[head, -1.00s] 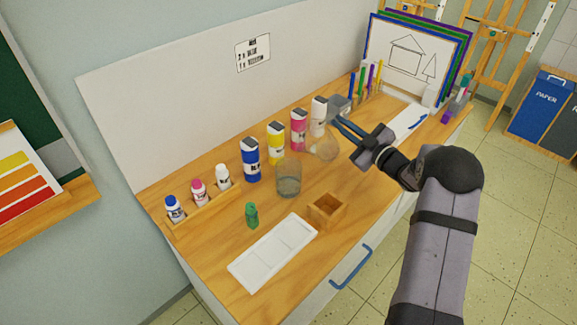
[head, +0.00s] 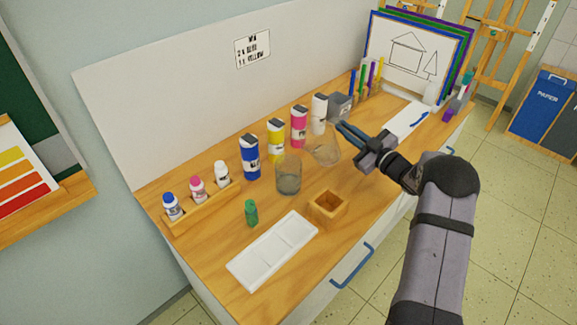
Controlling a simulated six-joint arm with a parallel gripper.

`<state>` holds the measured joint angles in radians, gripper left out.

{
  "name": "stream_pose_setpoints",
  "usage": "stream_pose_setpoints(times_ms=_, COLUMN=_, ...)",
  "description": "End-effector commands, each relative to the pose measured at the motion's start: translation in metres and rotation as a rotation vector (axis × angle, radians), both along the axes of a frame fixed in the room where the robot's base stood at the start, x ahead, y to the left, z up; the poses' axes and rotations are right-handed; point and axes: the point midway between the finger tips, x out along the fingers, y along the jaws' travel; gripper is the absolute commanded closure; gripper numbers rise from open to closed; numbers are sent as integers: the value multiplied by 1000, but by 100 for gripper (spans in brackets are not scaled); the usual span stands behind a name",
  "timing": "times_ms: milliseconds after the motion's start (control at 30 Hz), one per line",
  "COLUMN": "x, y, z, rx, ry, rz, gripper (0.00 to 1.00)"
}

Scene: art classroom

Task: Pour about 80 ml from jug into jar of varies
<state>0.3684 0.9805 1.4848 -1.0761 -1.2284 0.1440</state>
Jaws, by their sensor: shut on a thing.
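A clear glass jar (head: 288,177) stands upright on the wooden worktop, near its middle. Its lower part looks greyer, but I cannot tell how much liquid is in it. A clear jug (head: 325,151) is just to the right of the jar and looks tilted toward it. My gripper (head: 347,130), with blue fingers, reaches in from the right and is shut on the jug at its upper right side. The jug's see-through walls make its liquid level and its exact rim hard to see. I see no stream between jug and jar.
Blue, yellow, pink and white bottles (head: 276,141) stand behind the jar. A small green bottle (head: 251,213), a wooden box (head: 328,207) and a white palette (head: 272,250) lie in front. A rack (head: 203,207) holds small bottles at left. A grey box (head: 340,106) stands behind my gripper.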

Motion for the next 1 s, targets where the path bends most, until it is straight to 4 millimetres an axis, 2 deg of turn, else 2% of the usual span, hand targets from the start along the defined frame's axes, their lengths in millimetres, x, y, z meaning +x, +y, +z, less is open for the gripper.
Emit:
stream_pose_setpoints(times_ms=200, x=10, y=-14, z=-22, rx=120, ry=87, rz=-4, gripper=100)
stream_pose_setpoints(times_ms=267, x=13, y=-17, z=-18, rx=156, ry=113, rz=-4, gripper=100)
stream_pose_setpoints(times_ms=600, x=21, y=-28, z=-24, rx=323, ry=237, rz=-5, gripper=100)
stream_pose_setpoints(times_ms=1000, x=24, y=-31, z=-27, rx=390, ry=287, rz=-5, gripper=100)
